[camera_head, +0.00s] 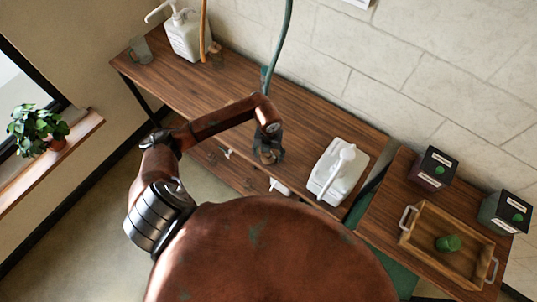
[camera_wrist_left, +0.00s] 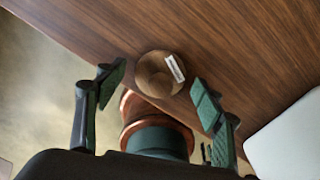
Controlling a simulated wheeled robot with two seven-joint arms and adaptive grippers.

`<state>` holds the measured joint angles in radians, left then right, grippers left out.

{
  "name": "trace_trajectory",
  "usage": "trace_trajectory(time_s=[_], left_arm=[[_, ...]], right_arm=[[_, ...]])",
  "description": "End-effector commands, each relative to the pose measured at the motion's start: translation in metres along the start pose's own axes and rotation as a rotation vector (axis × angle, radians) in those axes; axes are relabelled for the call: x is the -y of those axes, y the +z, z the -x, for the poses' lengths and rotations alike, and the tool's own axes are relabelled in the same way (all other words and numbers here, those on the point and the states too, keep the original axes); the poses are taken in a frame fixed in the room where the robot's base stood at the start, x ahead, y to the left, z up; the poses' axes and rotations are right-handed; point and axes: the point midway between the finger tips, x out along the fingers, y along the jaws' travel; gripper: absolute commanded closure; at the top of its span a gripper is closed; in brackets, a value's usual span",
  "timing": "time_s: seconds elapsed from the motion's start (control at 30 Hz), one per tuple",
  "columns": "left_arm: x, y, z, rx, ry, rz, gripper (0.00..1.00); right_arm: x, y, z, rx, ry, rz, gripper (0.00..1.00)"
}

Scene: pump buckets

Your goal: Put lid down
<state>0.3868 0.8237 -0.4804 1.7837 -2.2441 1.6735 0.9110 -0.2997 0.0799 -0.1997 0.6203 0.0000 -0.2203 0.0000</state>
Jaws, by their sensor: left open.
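My left gripper (camera_head: 268,153) is over the front part of the long wooden table, left of a white pump container. In the left wrist view its two fingers (camera_wrist_left: 160,86) are spread wide apart. A round wooden lid (camera_wrist_left: 153,76) with a small white label shows between and beyond the fingertips, by the table's edge. Gaps show between the lid and both fingers. I cannot tell whether the lid rests flat on the table. In the head view the gripper hides the lid. My right gripper is in neither view.
The white pump container (camera_head: 339,172) stands right of my left gripper. Another pump container (camera_head: 187,38) and a glass mug (camera_head: 140,51) stand at the far left. A wooden tray (camera_head: 411,239) holds a green object (camera_head: 448,243). Dark boxes (camera_head: 433,167) stand near it. A green hose (camera_head: 286,40) hangs behind.

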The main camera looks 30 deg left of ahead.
Motion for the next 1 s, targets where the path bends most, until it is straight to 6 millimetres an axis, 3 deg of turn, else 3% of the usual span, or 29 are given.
trace_trajectory(time_s=[0.6,1.0], left_arm=[[0.000,0.001,0.108,0.003,-0.001,-0.001,0.38],[0.000,0.000,0.121,0.000,-0.001,0.001,0.38]], right_arm=[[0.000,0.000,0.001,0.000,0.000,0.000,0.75],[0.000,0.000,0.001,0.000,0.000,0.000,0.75]])
